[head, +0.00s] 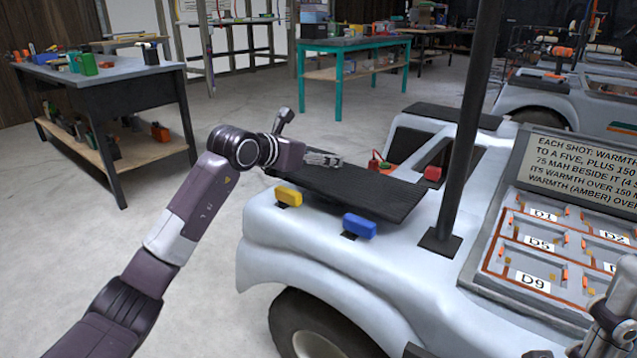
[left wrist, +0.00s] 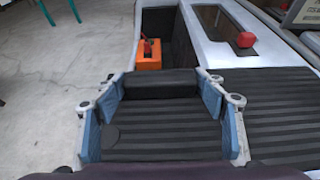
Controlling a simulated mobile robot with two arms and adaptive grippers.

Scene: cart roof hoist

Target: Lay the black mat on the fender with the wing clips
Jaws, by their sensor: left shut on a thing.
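The black ribbed mat (head: 345,193) lies along the top of the pale fender (head: 300,235). It also fills the lower part of the left wrist view (left wrist: 275,130). My left gripper (head: 325,159) is at the mat's far edge, its blue-padded fingers (left wrist: 163,100) on either side of a raised black part, shut on the mat. A yellow clip (head: 288,195) and a blue clip (head: 359,226) sit at the mat's near edge. A red clip (head: 432,173) is beyond its right end. Part of my right gripper (head: 612,312) shows at the right edge; its fingers are unclear.
An orange box with a red top (left wrist: 148,60) is in the recess beyond the mat. A dark post (head: 463,140) rises right of the mat. A panel of labelled compartments (head: 483,275) is at right. Workbenches (head: 150,72) stand behind; the floor at left is clear.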

